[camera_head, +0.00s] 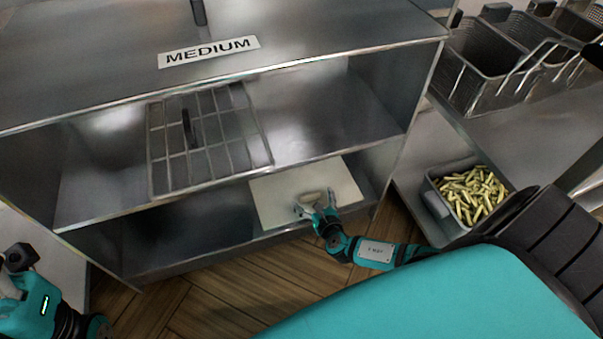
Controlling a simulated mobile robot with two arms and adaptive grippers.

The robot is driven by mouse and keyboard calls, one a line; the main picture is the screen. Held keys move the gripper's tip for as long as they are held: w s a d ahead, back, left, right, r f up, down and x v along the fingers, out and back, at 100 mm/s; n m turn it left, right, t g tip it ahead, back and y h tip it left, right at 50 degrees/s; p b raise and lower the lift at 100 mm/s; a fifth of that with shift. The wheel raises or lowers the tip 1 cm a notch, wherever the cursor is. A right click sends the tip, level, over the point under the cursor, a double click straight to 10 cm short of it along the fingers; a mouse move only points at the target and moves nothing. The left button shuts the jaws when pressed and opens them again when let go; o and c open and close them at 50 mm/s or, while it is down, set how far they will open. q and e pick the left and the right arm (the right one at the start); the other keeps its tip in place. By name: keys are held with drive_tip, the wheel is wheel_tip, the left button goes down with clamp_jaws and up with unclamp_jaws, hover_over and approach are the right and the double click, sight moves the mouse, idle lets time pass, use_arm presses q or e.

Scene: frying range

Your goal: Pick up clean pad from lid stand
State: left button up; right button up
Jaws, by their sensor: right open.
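A small pale beige block, which looks like the pad (311,197), lies on a flat cream board (272,203) in the lower shelf bay. I cannot tell whether this board is the lid stand. My right gripper (317,208) is open at the pad's near side, with its fingers reaching in over the board. I cannot tell whether the fingers touch the pad. Part of the pad is hidden by the fingers. My left arm shows at the lower left edge, but its fingers are not in view.
A wire rack (171,143) with a black handle lies on the middle shelf (310,125). A steel top with a MEDIUM sign (209,51) overhangs the shelves. Fry baskets (486,62) stand at upper right. A tub of fries (470,194) sits below them. Wooden floor is clear in front.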

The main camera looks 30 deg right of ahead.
drive_tip(key=x, duration=0.2)
drive_tip(key=shift+w+d+f+b, duration=0.15)
drive_tip(key=shift+w+f+b, duration=0.15)
drive_tip(key=shift+b, duration=0.1)
drive_tip(key=shift+r, duration=0.1)
drive_tip(key=c, duration=1.3)
